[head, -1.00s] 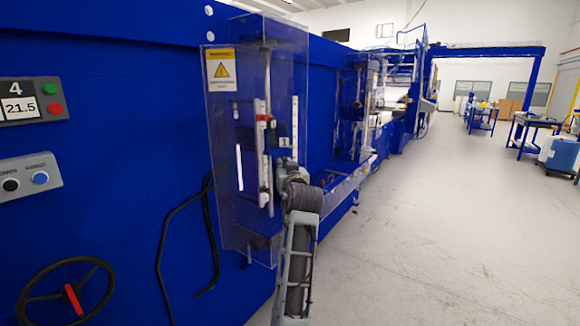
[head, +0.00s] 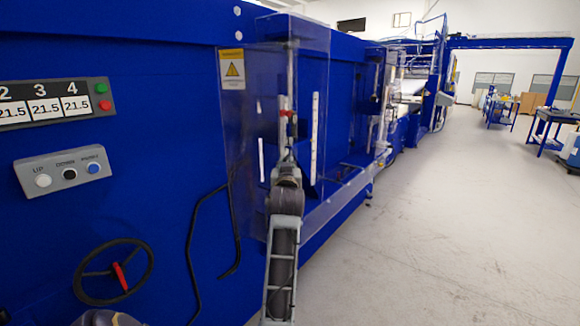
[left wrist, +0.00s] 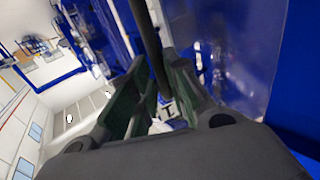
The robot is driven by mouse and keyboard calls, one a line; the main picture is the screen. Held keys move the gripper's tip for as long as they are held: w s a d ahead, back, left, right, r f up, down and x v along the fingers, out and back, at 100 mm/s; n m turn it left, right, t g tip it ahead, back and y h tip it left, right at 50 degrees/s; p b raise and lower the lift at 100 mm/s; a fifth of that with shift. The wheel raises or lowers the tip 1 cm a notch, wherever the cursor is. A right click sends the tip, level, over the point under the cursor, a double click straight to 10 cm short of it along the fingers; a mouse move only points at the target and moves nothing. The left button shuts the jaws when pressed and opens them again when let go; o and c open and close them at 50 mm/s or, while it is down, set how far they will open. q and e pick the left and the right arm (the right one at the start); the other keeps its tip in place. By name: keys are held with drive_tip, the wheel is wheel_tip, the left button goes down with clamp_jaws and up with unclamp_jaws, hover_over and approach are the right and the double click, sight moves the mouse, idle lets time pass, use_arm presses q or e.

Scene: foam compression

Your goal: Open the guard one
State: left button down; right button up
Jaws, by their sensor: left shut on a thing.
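Guard one is a clear plastic cover (head: 310,75) on the blue machine, with a yellow warning label (head: 232,69) at its upper left. A red-marked rod and a white scale (head: 315,135) show through it. My left gripper (head: 287,170) is at the guard's lower middle, its arm rising from below. In the left wrist view my left gripper (left wrist: 165,95) has its fingers closed about a dark bar (left wrist: 150,40), with the clear sheet (left wrist: 235,50) beside it. How the bar joins the guard is hidden.
A display (head: 45,102), a button box (head: 63,171) and a handwheel (head: 113,271) are on the machine at left. A black cable (head: 193,245) hangs beside the guard. Another clear guard (head: 375,95) is farther along. The floor at right (head: 430,230) is clear.

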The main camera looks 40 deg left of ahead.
use_arm(q)
drive_tip(key=shift+s+a+r, duration=0.3)
drive_tip(key=shift+s+a, duration=0.05)
drive_tip(key=shift+a, duration=0.05)
use_arm(e)
drive_tip(key=shift+w, duration=0.15)
use_arm(q)
drive_tip(key=shift+r, duration=0.1)
use_arm(e)
drive_tip(key=shift+w+r, duration=0.1)
drive_tip(key=shift+w, duration=0.2)
use_arm(q)
drive_tip(key=c, duration=1.7)
unclamp_jaws()
drive_tip(key=shift+o, duration=0.9)
drive_tip(key=shift+s+a+f, duration=0.1)
drive_tip(key=shift+a+f, duration=0.1)
drive_tip(key=shift+a, duration=0.05)
approach(282, 133)
drive_tip(key=shift+x, duration=2.9)
use_arm(e)
drive_tip(key=shift+s, duration=0.35)
